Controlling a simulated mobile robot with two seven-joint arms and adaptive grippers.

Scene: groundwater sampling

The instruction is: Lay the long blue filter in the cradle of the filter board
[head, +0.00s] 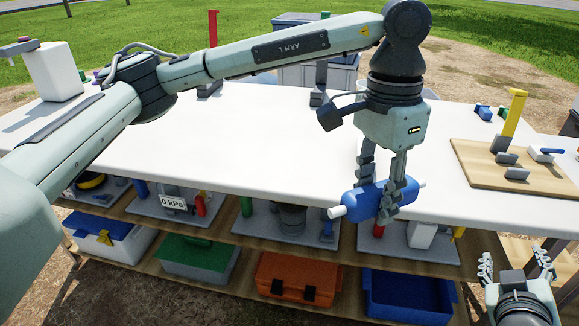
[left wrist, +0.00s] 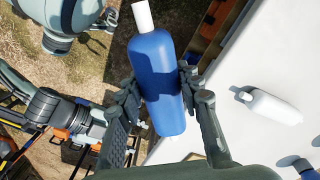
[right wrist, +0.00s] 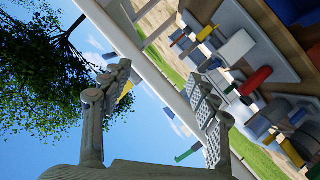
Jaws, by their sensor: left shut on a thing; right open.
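The long blue filter (head: 363,204) has a white stub at each end. My left gripper (head: 377,198) is shut around its middle and holds it roughly level beside the white table's front edge. The left wrist view also shows the filter (left wrist: 157,75) between the fingers. The filter board (head: 472,162) is a tan board on the right of the table, right of the held filter. It bears grey cradle blocks (head: 507,158), a yellow upright (head: 514,115) and a small blue-and-white part (head: 545,153). My right gripper (head: 515,270) is open and empty, low in front of the board.
The white table top (head: 250,140) is largely clear. A white bottle (left wrist: 268,105) shows in the left wrist view. Small blue pieces (head: 483,111) stand behind the board. Shelves below hold an orange case (head: 297,277), a blue bin (head: 405,297) and several devices.

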